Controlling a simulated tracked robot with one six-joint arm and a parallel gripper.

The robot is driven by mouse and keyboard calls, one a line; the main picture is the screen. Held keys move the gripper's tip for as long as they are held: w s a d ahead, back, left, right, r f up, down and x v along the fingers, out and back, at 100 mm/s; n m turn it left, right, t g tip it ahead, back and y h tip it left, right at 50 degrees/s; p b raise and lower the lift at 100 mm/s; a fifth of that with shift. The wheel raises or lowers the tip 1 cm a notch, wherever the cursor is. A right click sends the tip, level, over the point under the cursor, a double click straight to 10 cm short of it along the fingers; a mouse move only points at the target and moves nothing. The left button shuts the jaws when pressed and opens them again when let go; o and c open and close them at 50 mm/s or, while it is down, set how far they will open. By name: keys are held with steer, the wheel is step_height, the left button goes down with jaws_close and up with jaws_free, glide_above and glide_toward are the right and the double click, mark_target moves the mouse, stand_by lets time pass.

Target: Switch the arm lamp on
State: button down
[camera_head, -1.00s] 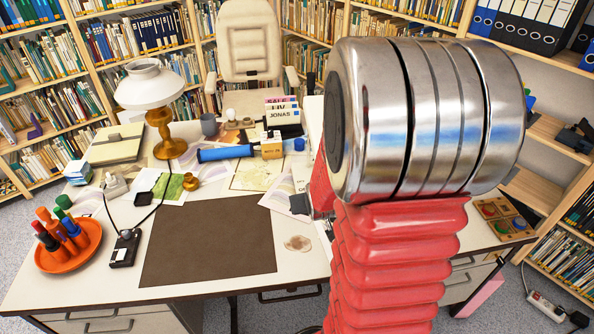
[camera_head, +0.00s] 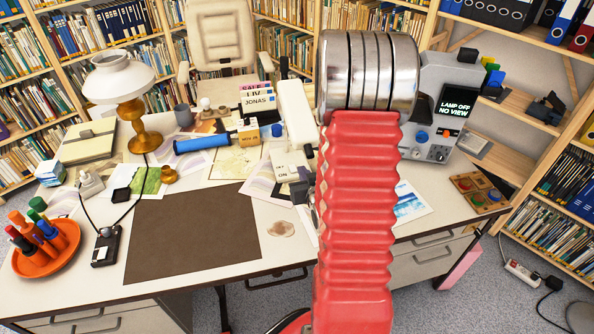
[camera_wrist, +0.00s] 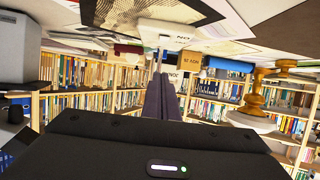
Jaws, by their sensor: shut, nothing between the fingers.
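A white device with an upright arm (camera_head: 296,112) stands on the desk, right of the small boxes. Its base carries a switch panel (camera_head: 290,167) marked ON. The ON lettering shows upside down in the wrist view (camera_wrist: 183,39).
A brass lamp with a white shade (camera_head: 118,75) stands at the left. A black corded switch box (camera_head: 106,246), an orange pen tray (camera_head: 45,248) and a blue tube (camera_head: 202,143) lie on the desk. The brown mat (camera_head: 195,235) is clear.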

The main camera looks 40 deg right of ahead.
glide_above(296, 171)
steer(key=s+a, duration=0.2)
step_height(296, 171, down, 3)
steer(key=f, duration=0.2)
steer(key=shift+w+d+f, duration=0.2)
steer(key=shift+d+f, duration=0.15)
steer(key=shift+f, duration=0.9)
steer(key=shift+s+f, duration=0.1)
steer(key=shift+f, duration=0.15)
steer(key=shift+r, duration=0.1)
steer(key=shift+r, duration=0.75)
